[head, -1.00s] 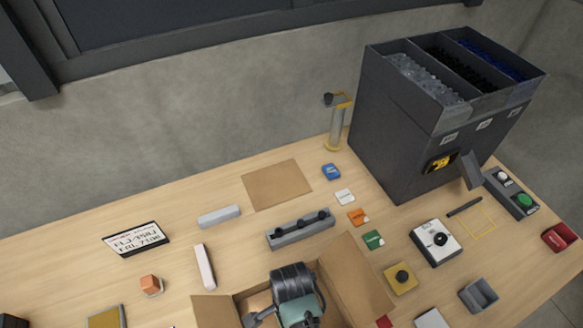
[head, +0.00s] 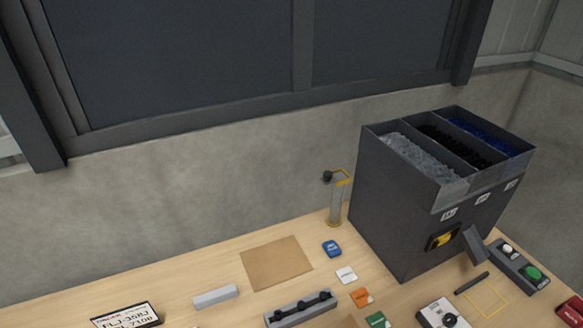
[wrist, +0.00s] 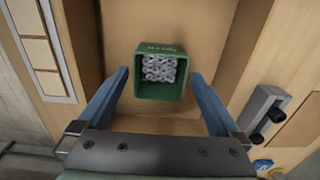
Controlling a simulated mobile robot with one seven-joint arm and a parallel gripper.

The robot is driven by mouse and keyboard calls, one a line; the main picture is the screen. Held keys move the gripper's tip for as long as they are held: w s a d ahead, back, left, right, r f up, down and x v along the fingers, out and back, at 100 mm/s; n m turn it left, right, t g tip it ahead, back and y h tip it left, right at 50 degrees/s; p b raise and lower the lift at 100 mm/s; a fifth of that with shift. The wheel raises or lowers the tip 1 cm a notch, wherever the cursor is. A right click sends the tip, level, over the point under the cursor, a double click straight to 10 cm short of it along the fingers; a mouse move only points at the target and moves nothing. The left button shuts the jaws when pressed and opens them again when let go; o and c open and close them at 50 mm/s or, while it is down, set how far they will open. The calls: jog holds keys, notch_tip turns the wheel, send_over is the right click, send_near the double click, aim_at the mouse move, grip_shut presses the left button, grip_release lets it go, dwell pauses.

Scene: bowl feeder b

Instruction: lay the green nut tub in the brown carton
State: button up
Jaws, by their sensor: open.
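The green nut tub (wrist: 160,91) shows in the wrist view, with several grey nuts inside and its open mouth facing the camera. It is within the walls of the brown carton (wrist: 121,27); I cannot tell whether it rests fully on the floor. My gripper (wrist: 159,73) is open, with one blue finger on each side of the tub.
A dark feeder (head: 410,215) with three bins stands at the right of the table.

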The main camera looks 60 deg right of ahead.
notch_tip(320, 180, up, 11)
jog(key=w+d+r+n+t+h, duration=0.25)
jog(key=w+r+n+t, duration=0.25)
jog(key=w+r, duration=0.55)
jog(key=w+a+r+n+t+h, duration=0.1)
jog(key=w+a+r+n+t, duration=0.25)
jog(key=w+r, duration=0.5)
jog(key=w+a+r+n+t+h, duration=0.15)
jog(key=w+r+n+t, duration=0.35)
jog(key=r, duration=0.7)
jog(key=a+r+n+t+y, duration=0.2)
jog(key=a+r+n+t, duration=0.35)
jog(key=r, duration=1.05)
jog(key=s+a+r+n+t+y, duration=0.1)
jog(key=s+a+r+t, duration=0.3)
jog(key=r, duration=0.4)
jog(key=s+a+r+n+t+y, duration=0.2)
jog(key=s+a+r+n+t, duration=0.2)
jog(key=r, duration=0.5)
jog(key=shift+s+a+r, duration=0.15)
jog(key=shift+s+a, duration=0.55)
jog(key=shift+a, duration=0.3)
jog(key=shift+c, duration=0.3)
